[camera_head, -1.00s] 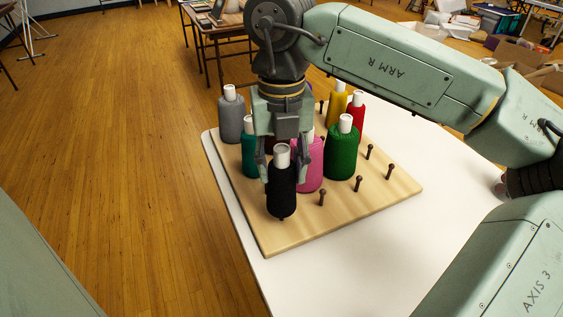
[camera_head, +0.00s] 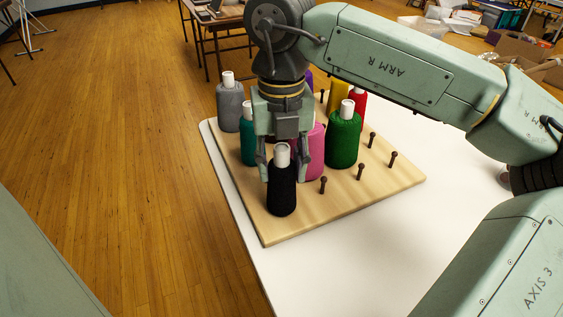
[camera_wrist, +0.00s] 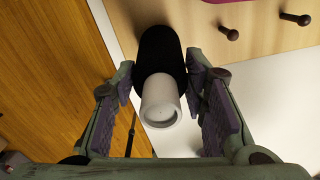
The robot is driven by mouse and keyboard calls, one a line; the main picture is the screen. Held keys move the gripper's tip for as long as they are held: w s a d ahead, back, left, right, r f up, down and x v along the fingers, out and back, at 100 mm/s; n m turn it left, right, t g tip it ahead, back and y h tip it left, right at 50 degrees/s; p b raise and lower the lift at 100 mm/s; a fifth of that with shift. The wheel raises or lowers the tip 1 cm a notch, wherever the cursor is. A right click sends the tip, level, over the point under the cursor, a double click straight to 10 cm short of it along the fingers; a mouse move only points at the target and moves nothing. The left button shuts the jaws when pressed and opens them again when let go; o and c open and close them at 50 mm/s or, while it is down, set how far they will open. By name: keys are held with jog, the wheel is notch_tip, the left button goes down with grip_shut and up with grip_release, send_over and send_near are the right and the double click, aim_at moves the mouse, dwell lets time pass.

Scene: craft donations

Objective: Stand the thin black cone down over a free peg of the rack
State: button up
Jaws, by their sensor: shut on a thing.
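The thin black cone (camera_head: 283,192) is upright with its white top (camera_head: 282,155) showing, at the front left corner of the pegged wooden rack (camera_head: 300,221). My gripper (camera_head: 284,170) points down and is shut on it from both sides. In the wrist view the cone (camera_wrist: 162,55) lies between the two finger pads (camera_wrist: 162,95). No peg shows under the cone now; its base looks at or very near the board. Free pegs stand to its right, at the front (camera_head: 323,185), (camera_head: 360,172) and (camera_head: 393,159), and behind (camera_head: 372,139).
A green cone (camera_head: 344,140) and a pink cone (camera_head: 315,150) stand close behind and right. Teal (camera_head: 247,145), grey (camera_head: 230,108), yellow (camera_head: 338,95) and red (camera_head: 360,100) cones stand farther back. The white table (camera_head: 350,240) is clear at the front right.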

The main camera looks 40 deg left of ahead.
jog(key=shift+f, duration=0.25)
jog(key=o, duration=1.3)
jog(key=shift+b, duration=0.3)
jog(key=shift+c, duration=0.2)
